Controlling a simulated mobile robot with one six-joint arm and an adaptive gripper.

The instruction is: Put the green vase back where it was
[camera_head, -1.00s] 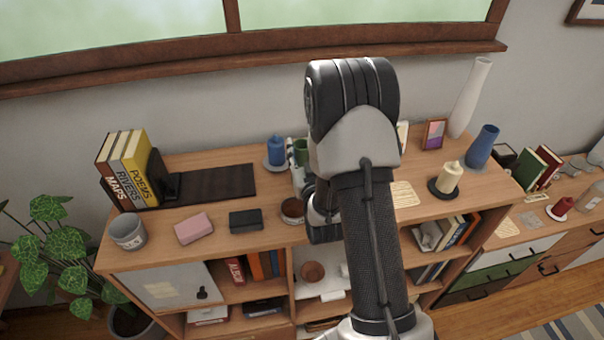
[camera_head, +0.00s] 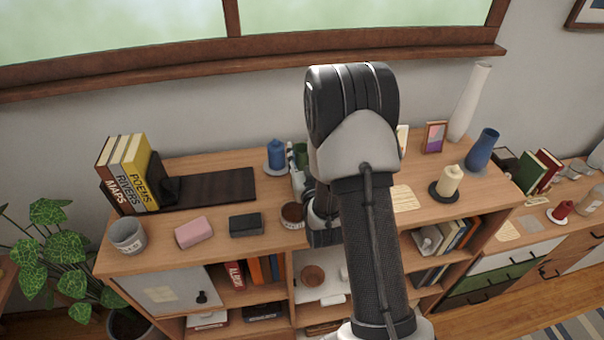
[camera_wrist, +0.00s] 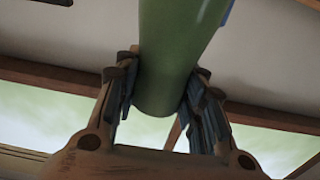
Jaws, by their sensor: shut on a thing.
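The green vase (camera_wrist: 175,50) fills the upper middle of the wrist view, between the two fingers of my gripper (camera_wrist: 165,95). The fingers press on it from both sides, so my gripper is shut on it. In the head view only a small green part of the vase (camera_head: 300,152) shows, left of my arm and above the back of the shelf top. My own arm hides the rest of it. I cannot tell whether its base touches the shelf top.
The wooden shelf top (camera_head: 270,177) carries a blue candle (camera_head: 276,152) just left of the vase. A black box (camera_head: 246,224), pink block (camera_head: 194,232), cream candle (camera_head: 451,180) and blue vase (camera_head: 483,150) stand further off.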

